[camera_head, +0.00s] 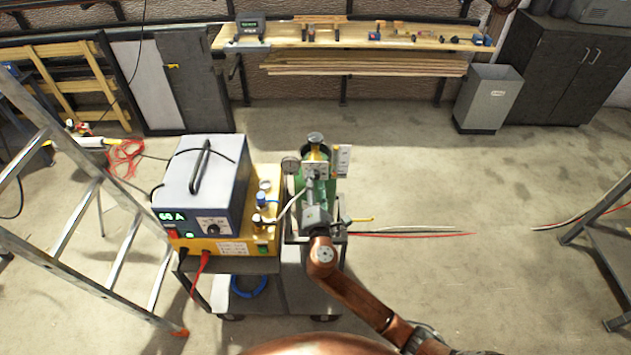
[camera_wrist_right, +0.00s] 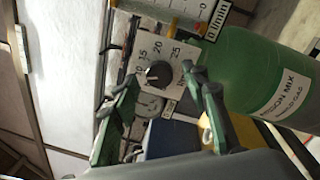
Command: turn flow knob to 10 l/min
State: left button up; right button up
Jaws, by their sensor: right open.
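The flow knob (camera_wrist_right: 159,74) is a black round knob on a pale dial plate (camera_wrist_right: 143,54) with numbers including 15, 20 and 25. I cannot read its pointer surely. Beside it is a scale tube marked l/min (camera_wrist_right: 213,20). In the head view the dial plate (camera_head: 316,169) sits at the top of the green gas cylinder (camera_head: 329,196). My right gripper (camera_wrist_right: 163,112) is open, its two green-padded fingers spread to either side below the knob in the wrist view, apart from it. It also shows in the head view (camera_head: 316,212). My left gripper is out of view.
A ladder (camera_head: 90,220) stands at left. The floor right of the cart is mostly free, with rods nearby.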

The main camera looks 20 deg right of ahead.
jog(key=v, duration=1.1)
jog(key=shift+f, duration=0.1)
jog(key=d+f+m+g+y, duration=0.1)
jog(key=d+f+m+g, duration=0.15)
jog(key=f, duration=1.15)
jog(key=d+f+m+g, duration=0.1)
jog(key=d+f+g, duration=0.25)
jog(key=f, duration=0.95)
jog(key=s+d+f+m+g, duration=0.1)
jog(key=s+d+f, duration=0.1)
jog(key=s+f, duration=0.35)
jog(key=s+d+f+m+g+y, duration=0.1)
jog(key=s+f+m+g, duration=0.1)
jog(key=f, duration=0.7)
jog(key=s+d+f+m+g, duration=0.1)
jog(key=s+d+f, duration=0.1)
jog(key=s+f, duration=0.35)
jog(key=s+d+f+m+g+y, duration=0.1)
jog(key=s+d+f+m+g, duration=0.15)
jog(key=s+f, duration=0.55)
jog(key=s+d+f+m+g, duration=0.1)
jog(key=s+f+m+g, duration=0.15)
jog(key=s+f, duration=0.6)
jog(key=s+d+f+m+g, duration=0.1)
jog(key=s+f+m, duration=0.2)
jog(key=s, duration=0.9)
jog(key=s+d+f+m+g+y, duration=0.1)
jog(key=s+f+m, duration=0.3)
jog(key=s, duration=0.8)
jog(key=shift+m, duration=0.45)
